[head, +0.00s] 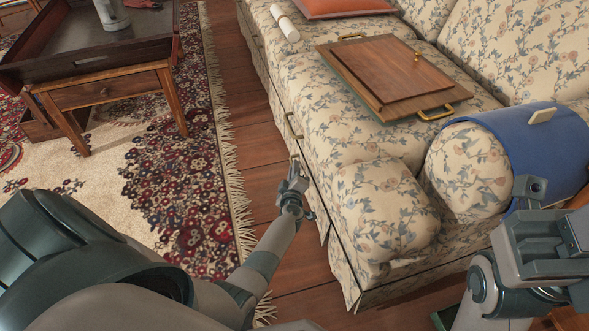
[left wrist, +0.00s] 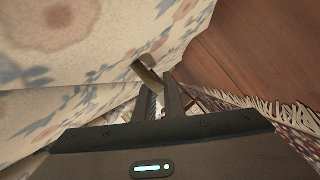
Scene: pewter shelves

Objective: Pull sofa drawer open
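The floral sofa (head: 345,140) runs down the right half of the head view. Its low side, with a row of small handles, faces the floor on the left. My left gripper (head: 293,180) is low beside that side. In the left wrist view a curved brass drawer handle (left wrist: 147,73) stands out from the floral front (left wrist: 70,50). My left gripper's fingers (left wrist: 161,92) are close together, with the handle's end between their tips. I cannot tell clearly how far the drawer stands out. Part of my right arm (head: 545,250) is at the lower right; its fingertips cannot be made out.
A blue cover (head: 540,150) drapes the near armrest. A wooden side table (head: 105,90) stands on the patterned rug (head: 190,170). Bare wood floor (head: 255,140) lies between rug and sofa.

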